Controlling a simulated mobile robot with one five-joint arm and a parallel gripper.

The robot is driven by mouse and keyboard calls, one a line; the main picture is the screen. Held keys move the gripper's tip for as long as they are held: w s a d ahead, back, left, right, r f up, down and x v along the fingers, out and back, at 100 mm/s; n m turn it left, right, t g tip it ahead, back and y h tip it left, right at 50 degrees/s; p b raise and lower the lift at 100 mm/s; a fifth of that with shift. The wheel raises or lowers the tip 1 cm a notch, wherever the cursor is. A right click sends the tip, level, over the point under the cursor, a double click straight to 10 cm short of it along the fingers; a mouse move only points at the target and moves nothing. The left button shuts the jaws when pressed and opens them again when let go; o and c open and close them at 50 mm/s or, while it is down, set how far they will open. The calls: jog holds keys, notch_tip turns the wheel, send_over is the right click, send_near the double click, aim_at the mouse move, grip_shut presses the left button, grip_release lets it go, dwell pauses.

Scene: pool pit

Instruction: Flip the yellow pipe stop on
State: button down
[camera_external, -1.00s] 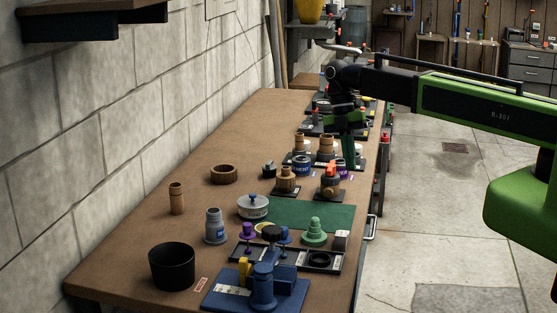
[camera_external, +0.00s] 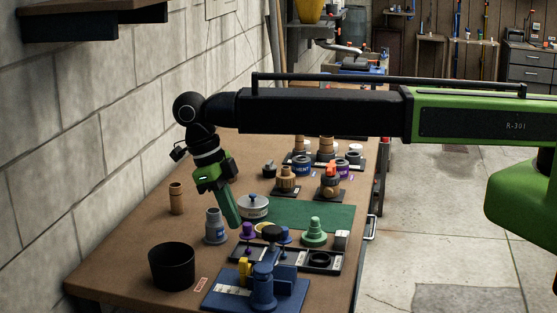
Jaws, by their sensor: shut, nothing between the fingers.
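A small yellow piece (camera_external: 245,267), which looks like the yellow pipe stop, stands upright on a blue base plate (camera_external: 225,296) at the near end of the workbench. A blue pipe fitting (camera_external: 262,289) stands just right of it on the same plate. My gripper (camera_external: 233,223) has green fingers, points down and is shut and empty. It is above and slightly left of the yellow piece, apart from it, beside the grey pipe fitting (camera_external: 215,230). Whether the yellow piece turns on a pivot is too small to tell.
A black cup (camera_external: 172,272) stands left of the blue plate. A black tray (camera_external: 325,262) with small parts lies behind the plate. A green mat (camera_external: 325,217), a grey lidded pot (camera_external: 253,212) and a wooden cylinder (camera_external: 177,200) are farther back. A block wall runs along the left.

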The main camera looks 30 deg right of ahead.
aim_at(245, 269)
jog(key=b+x, duration=0.9)
jog(key=x, duration=0.1)
jog(key=shift+d+b, duration=0.1)
jog(key=shift+b, duration=0.2)
jog(key=w+a, duration=0.5)
jog(key=shift+s+r, duration=0.1)
